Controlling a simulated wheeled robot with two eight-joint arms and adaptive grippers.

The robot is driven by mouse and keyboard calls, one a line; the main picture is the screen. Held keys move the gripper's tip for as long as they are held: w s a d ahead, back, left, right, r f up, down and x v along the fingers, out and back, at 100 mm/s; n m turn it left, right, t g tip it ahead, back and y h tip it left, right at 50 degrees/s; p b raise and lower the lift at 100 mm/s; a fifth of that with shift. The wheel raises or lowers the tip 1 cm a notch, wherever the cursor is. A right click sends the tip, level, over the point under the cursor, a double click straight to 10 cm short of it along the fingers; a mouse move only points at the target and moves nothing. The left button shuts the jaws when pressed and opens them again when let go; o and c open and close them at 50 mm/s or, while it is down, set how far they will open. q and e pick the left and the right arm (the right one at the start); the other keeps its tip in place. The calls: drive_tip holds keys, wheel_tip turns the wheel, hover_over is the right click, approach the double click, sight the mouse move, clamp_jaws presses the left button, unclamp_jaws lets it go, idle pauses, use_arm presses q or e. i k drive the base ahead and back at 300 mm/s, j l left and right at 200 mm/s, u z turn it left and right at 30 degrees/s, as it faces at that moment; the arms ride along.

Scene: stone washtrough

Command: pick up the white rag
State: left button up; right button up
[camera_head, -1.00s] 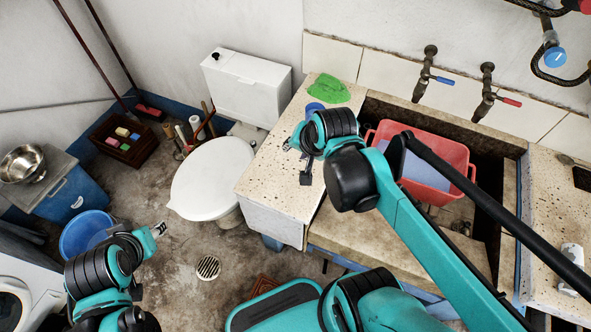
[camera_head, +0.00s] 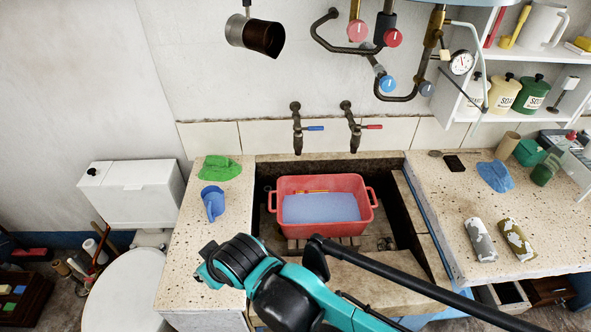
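I cannot make out a plainly white rag. A green cloth (camera_head: 219,168) lies crumpled on the left stone counter and a blue cloth (camera_head: 495,176) on the right one. A whitish-grey patterned roll (camera_head: 481,240) and a brown-and-white patterned roll (camera_head: 517,239) lie on the right counter; I cannot tell whether they are cloth. My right arm reaches in from the lower right. Its gripper (camera_head: 208,264) is over the left counter's front part, mostly hidden by the wrist, far left of the rolls. My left gripper is out of view.
A red tub (camera_head: 290,217) holding bluish water stands in the trough between two taps and my arm. A blue jug (camera_head: 213,203) stands on the left counter (camera_head: 190,240). Pipes and a gauge (camera_head: 461,63) hang above. Containers crowd the right counter's back; its front is freer.

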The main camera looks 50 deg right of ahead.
sight(485, 249)
drive_tip(key=z, duration=3.4)
drive_tip(key=j+u, duration=0.15)
drive_tip(key=u, duration=1.1)
drive_tip(key=l+z, duration=0.1)
drive_tip(key=z, duration=1.25)
drive_tip(key=j, duration=0.1)
drive_tip(key=i+l+z, duration=0.1)
drive_tip(key=i+l, duration=0.6)
drive_tip(key=l, duration=0.2)
